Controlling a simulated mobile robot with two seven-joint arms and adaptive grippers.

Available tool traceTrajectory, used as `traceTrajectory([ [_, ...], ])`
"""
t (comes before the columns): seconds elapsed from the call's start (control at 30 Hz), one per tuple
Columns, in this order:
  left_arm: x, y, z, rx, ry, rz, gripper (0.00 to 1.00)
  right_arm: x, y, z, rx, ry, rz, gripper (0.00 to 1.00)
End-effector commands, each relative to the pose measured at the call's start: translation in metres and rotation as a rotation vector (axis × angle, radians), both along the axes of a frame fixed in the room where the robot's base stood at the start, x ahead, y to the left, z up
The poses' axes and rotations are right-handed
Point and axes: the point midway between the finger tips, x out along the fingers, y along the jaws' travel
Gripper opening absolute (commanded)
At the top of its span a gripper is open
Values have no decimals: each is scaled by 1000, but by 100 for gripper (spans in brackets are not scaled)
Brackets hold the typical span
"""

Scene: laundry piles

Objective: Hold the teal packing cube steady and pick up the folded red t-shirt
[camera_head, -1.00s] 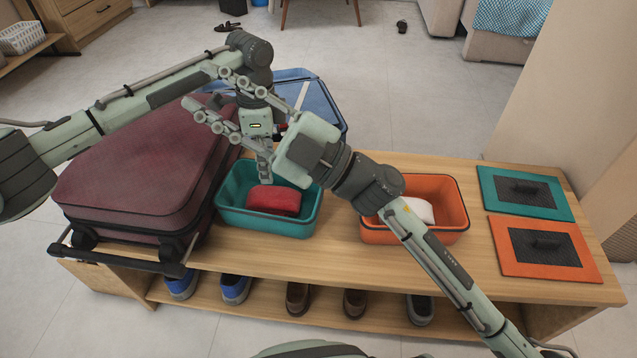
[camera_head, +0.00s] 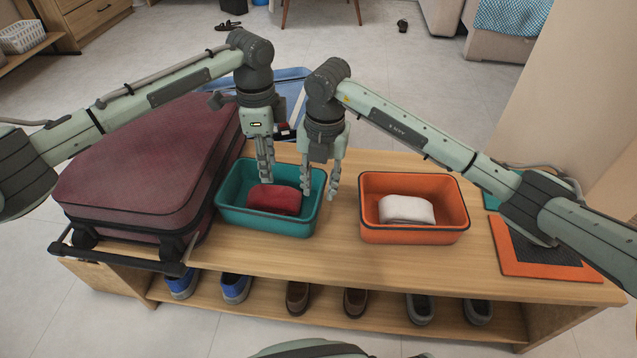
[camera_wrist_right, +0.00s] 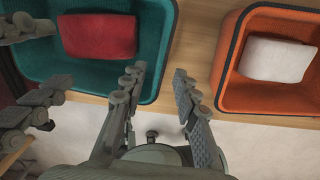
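The teal packing cube (camera_head: 226,215) stands open on the bench, with the folded red t-shirt (camera_head: 273,200) inside; in the right wrist view the cube (camera_wrist_right: 150,50) and shirt (camera_wrist_right: 98,35) are at upper left. My left gripper (camera_head: 266,178) points down at the cube's back part, beside the shirt. Its fingers show apart at the left of the wrist view (camera_wrist_right: 35,65); whether it touches the cube is unclear. My right gripper (camera_head: 320,188) points down by the cube's right rim, open and empty; its spread fingers in the wrist view (camera_wrist_right: 160,72) appear either side of the rim.
An orange packing cube (camera_head: 415,236) with a folded white cloth (camera_head: 406,210) stands to the right. A maroon suitcase (camera_head: 145,170) stands close at left. A blue case (camera_head: 292,85) is behind the grippers. Shoes sit on the shelf below. An orange lid (camera_head: 510,265) lies at right.

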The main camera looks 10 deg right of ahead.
Motion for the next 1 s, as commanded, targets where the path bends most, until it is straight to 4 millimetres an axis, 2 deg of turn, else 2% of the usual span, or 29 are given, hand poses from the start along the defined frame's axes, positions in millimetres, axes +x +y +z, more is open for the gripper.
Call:
traceTrajectory([
  [0.3,0,0,0,0,0,0,34,0,2,-46,-2,4,0,30],
  [0.5,0,0,0,0,0,0,34,1,4,-68,-1,1,1,30],
  [0.87,0,0,0,0,0,0,34,1,4,-75,0,1,2,30],
  [0.9,0,0,0,0,0,0,34,1,4,-75,0,1,2,29],
  [1.0,0,0,0,0,0,0,34,1,4,-75,0,1,2,16],
])
